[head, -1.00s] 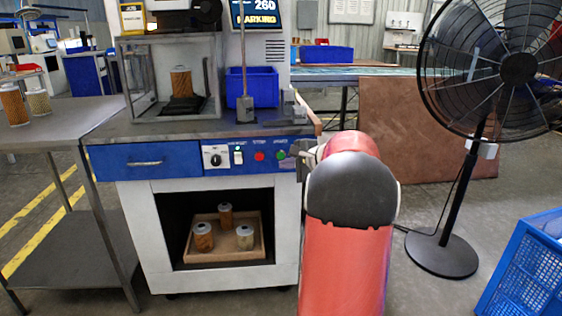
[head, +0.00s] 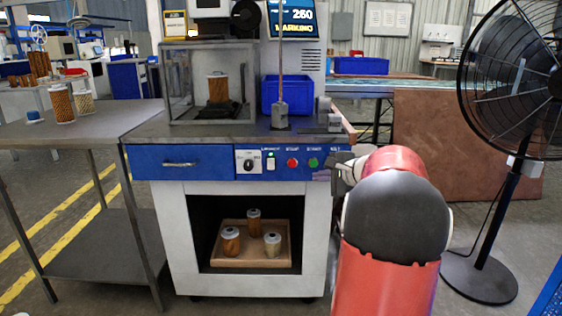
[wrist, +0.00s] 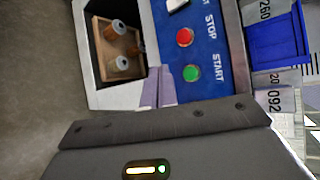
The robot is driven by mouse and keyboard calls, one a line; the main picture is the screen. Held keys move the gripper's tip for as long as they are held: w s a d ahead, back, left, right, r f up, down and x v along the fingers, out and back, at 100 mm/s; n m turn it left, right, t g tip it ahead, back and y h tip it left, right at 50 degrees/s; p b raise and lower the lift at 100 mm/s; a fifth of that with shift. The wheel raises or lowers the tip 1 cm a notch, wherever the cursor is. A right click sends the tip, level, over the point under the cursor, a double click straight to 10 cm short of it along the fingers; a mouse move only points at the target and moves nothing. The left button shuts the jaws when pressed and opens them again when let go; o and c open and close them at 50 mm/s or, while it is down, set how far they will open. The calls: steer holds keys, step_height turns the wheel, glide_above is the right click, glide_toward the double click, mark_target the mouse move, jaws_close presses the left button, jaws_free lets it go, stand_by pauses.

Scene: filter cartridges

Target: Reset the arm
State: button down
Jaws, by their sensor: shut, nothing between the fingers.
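My red arm rises at the lower right of the head view, and my gripper (head: 326,175) is at the right end of the machine's blue control panel (head: 225,163). In the wrist view my gripper (wrist: 157,87) shows its fingers together, empty, close to the green start button (wrist: 192,73) and the red stop button (wrist: 184,37). I cannot tell whether it touches the panel. In the head view the green button (head: 313,162) is just left of my gripper. One filter cartridge (head: 218,88) stands inside the machine's clear enclosure.
A wooden tray (head: 228,262) with three cartridges sits in the machine's lower bay. A blue bin (head: 286,94) stands on the machine top. A side table (head: 85,122) with cartridges is at left.

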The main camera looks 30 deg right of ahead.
steer(key=s+a+f+n+g+y, duration=0.1)
steer(key=s+a+n+g, duration=0.3)
steer(key=a, duration=0.9)
steer(key=s+a+n+g+y, duration=0.1)
steer(key=s+a+n, duration=0.45)
steer(key=a, duration=0.75)
steer(key=s+a+f+n+h, duration=0.1)
steer(key=s+a+f+n, duration=0.1)
steer(key=s, duration=0.3)
steer(key=s+a+f+n+g+h, duration=0.1)
steer(key=s+a+f+n, duration=0.1)
steer(key=s+n, duration=0.3)
steer(key=s+a+f+n+g+h, duration=0.1)
steer(key=s+a+f+n, duration=0.1)
steer(key=s, duration=0.4)
steer(key=shift+s+a+f+n+h, duration=0.2)
steer(key=shift+a+f+n+h, duration=0.2)
steer(key=shift+a+n, duration=0.5)
steer(key=shift+a+r, duration=0.1)
